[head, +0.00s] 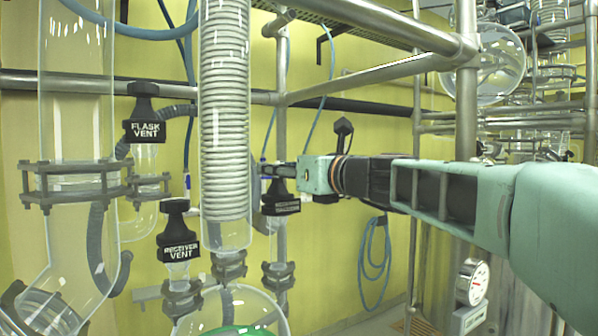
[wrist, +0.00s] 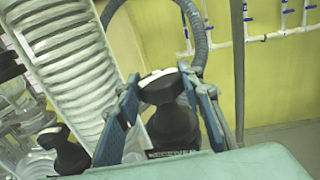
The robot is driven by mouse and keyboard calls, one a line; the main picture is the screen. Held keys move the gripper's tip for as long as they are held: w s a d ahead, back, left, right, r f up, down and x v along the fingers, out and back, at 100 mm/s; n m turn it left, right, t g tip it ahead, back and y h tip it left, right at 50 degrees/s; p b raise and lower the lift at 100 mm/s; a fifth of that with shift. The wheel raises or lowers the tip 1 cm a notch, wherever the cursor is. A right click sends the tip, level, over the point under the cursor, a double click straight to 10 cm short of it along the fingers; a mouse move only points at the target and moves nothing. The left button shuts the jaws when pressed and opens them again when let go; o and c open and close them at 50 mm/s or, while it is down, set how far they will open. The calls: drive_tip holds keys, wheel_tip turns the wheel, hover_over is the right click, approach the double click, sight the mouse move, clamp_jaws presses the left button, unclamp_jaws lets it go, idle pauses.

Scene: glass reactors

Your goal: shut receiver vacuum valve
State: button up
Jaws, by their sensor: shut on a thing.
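The receiver vacuum valve (head: 281,205) is a black-handled valve in the middle of the head view, just right of the coiled glass column. Its label is too small and partly covered to read fully there. In the wrist view its black knob (wrist: 163,90) stands between the two blue fingers. My gripper (head: 272,170) reaches in from the right in the head view. In the wrist view my gripper (wrist: 160,95) is shut on the knob, one finger on each side. The lower part of the valve is hidden behind my gripper body in the wrist view.
The coiled glass column (head: 225,120) stands close left of my gripper. The RECEIVER VENT valve (head: 178,232) and FLASK VENT valve (head: 145,118) are further left. Metal rails (head: 375,75) cross above my arm. A round gauge (head: 472,280) is at lower right.

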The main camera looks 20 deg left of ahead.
drive_tip(key=m+t+h, duration=0.4)
drive_tip(key=t+h, duration=0.1)
drive_tip(key=shift+r+m, duration=0.1)
drive_tip(key=shift+m, duration=0.3)
drive_tip(key=shift+d+m+t+h, duration=0.1)
drive_tip(key=shift+m+t+h, duration=0.55)
drive_tip(key=shift+h, duration=0.45)
drive_tip(key=shift+d+m+t+h, duration=0.1)
drive_tip(key=shift+m+t+h, duration=0.35)
drive_tip(key=shift+m+h, duration=0.5)
drive_tip(key=shift+w, duration=0.1)
drive_tip(key=o, duration=0.7)
drive_tip(key=shift+c, duration=0.2)
drive_tip(key=o, duration=0.3)
drive_tip(key=shift+w+d, duration=0.1)
drive_tip(key=shift+w, duration=0.1)
drive_tip(key=shift+s, duration=0.15)
drive_tip(key=shift+n, duration=0.3)
